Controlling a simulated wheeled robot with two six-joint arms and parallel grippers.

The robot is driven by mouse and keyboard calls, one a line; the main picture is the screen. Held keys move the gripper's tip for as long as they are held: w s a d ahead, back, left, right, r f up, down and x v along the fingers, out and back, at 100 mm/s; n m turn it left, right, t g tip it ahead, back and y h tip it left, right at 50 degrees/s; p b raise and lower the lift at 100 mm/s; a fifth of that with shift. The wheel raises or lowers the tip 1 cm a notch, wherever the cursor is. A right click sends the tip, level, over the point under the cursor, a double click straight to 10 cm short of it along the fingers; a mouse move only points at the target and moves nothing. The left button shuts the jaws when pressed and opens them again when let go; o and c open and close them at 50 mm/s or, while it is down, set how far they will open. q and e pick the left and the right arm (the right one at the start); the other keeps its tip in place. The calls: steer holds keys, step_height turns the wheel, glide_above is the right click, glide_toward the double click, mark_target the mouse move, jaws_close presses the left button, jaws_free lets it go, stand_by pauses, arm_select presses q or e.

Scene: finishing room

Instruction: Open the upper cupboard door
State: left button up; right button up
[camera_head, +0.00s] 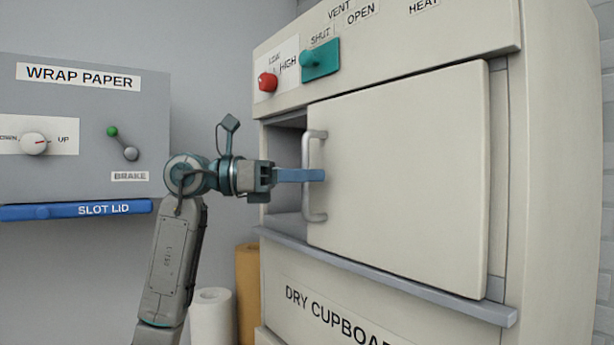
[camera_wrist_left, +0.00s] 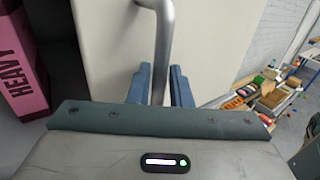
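The upper cupboard door (camera_head: 400,165) is a cream panel on the dry cupboard and stands ajar. Its left edge is out from the frame, with the grey interior (camera_head: 287,150) showing beside it. A grey bar handle (camera_head: 313,210) runs upright near that edge. My left gripper (camera_head: 312,175) reaches in from the left at mid-handle. In the left wrist view its blue fingers (camera_wrist_left: 160,88) stand on either side of the handle bar (camera_wrist_left: 164,40), close against it, and appear shut on it. My right gripper is not in view.
A grey ledge (camera_head: 380,275) runs below the door. The vent panel above has a red knob (camera_head: 267,82) and a teal switch (camera_head: 320,62). Rolls (camera_head: 212,315) stand at lower left. The wrap paper unit (camera_head: 85,125) is at left. A pink box (camera_wrist_left: 20,75) shows in the wrist view.

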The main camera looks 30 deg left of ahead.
arm_select(q)
steer(key=b+v, duration=0.4)
steer(key=v, duration=0.6)
steer(key=shift+s+a+b, duration=0.2)
steer(key=shift+a+b, duration=0.1)
steer(key=shift+b, duration=0.1)
